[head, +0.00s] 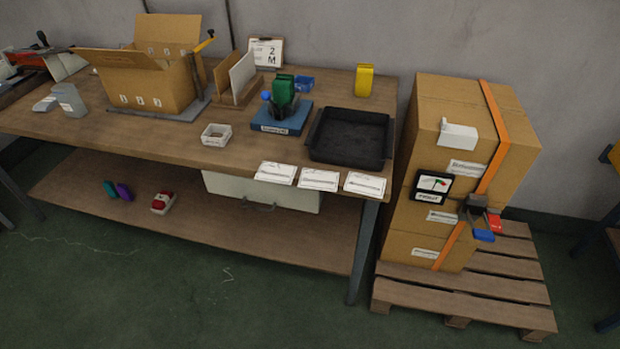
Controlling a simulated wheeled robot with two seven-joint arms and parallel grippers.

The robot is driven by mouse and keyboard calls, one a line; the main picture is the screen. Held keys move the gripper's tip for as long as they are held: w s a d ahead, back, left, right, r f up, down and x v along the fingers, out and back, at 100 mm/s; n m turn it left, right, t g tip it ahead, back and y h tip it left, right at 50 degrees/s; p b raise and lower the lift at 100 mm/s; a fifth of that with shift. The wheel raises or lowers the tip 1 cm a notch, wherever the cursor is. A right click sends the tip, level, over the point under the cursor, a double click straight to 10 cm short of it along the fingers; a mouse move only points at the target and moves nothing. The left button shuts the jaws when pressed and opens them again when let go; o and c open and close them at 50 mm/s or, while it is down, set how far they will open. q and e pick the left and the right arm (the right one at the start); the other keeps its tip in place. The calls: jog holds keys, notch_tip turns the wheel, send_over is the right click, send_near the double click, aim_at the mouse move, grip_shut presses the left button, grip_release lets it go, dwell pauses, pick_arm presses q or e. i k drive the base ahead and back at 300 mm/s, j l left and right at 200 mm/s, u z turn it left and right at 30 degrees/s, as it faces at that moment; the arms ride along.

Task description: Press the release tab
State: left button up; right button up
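A dark buckle (474,208) sits on the orange strap (492,130) around stacked cardboard boxes (430,150) at the right. A red tab (495,222) and a blue tab (484,236) stick out from its right and lower side. I cannot tell which one is the release tab. A dark gauge (433,186) with a white dial and a red mark is on the box face, left of the buckle. Neither of my grippers is in view, and nothing touches the buckle or its tabs.
The boxes stand on a wooden pallet (455,297), right of a workbench (150,135). The bench holds an open carton (150,90), a blue fixture (282,120) with a green piece (283,90), a black tray (350,137) and a yellow piece (364,80). Floor in front is clear.

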aim_at(494, 220)
jog(key=z, duration=1.3)
jog(key=i+l+z, duration=0.35)
jog(key=i+z, duration=0.4)
jog(key=i+l, duration=0.05)
jog(key=i, duration=0.05)
